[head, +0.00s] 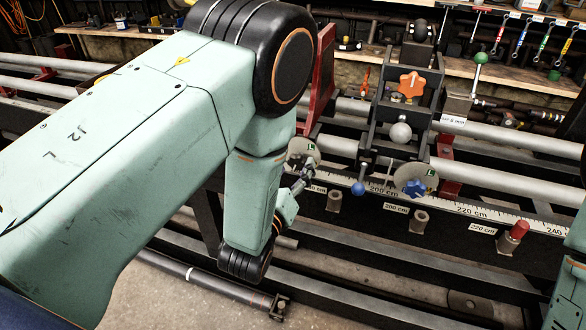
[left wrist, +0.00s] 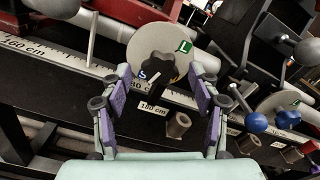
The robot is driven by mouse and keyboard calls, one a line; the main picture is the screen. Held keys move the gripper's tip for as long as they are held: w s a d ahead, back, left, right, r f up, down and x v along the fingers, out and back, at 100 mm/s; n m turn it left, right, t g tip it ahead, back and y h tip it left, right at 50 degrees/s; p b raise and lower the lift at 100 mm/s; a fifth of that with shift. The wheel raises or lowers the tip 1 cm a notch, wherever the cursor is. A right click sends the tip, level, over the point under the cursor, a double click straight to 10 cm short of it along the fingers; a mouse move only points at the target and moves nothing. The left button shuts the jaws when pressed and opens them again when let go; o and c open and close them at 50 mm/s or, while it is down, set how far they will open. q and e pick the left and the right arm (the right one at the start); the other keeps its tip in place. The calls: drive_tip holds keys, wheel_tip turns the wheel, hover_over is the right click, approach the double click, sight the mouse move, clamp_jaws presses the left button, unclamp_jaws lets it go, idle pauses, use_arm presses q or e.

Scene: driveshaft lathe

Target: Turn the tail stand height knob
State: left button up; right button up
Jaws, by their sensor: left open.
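A dark star-shaped knob (left wrist: 158,72) sits in front of a pale disc (left wrist: 150,50) marked S and L in the left wrist view. My left gripper (left wrist: 160,82) is open, with one finger on each side of the knob; contact is not clear. In the head view, my left gripper (head: 297,178) is partly hidden by its arm, near the left disc (head: 304,150). To its right stands the dark tail stand (head: 405,125), with an orange star knob (head: 412,84), a grey ball (head: 401,133) and a blue star knob (head: 415,188). No label says which knob sets height.
A ruler strip (head: 480,211) runs along the front rail. Short grey posts (head: 419,221) and a red-capped post (head: 513,237) stand below it. A blue ball lever (head: 358,188) and a green ball lever (head: 481,58) stick out nearby. A red upright (head: 323,75) stands behind my arm.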

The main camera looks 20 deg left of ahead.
use_arm(q)
drive_tip(key=s, duration=0.7)
drive_tip(key=shift+a, duration=0.1)
drive_tip(key=s+a+f+n+g+y, duration=0.1)
drive_tip(key=s+a+f+n+g, duration=0.1)
drive_tip(key=s+f+n+g, duration=0.45)
drive_tip(key=s+a+f+n+g, duration=0.1)
drive_tip(key=s+f+n+g, duration=0.15)
drive_tip(key=f+n, duration=0.8)
drive_tip(key=s+a+f+n+g, duration=0.1)
drive_tip(key=s+f+n+g, duration=0.1)
drive_tip(key=s+n+g, duration=0.2)
drive_tip(key=s+a+f+n+g, duration=0.2)
drive_tip(key=s+n+g, duration=0.3)
drive_tip(key=s+n, duration=0.5)
drive_tip(key=s, duration=0.6)
drive_tip(key=shift+n+h, duration=0.3)
drive_tip(key=shift+n, duration=0.1)
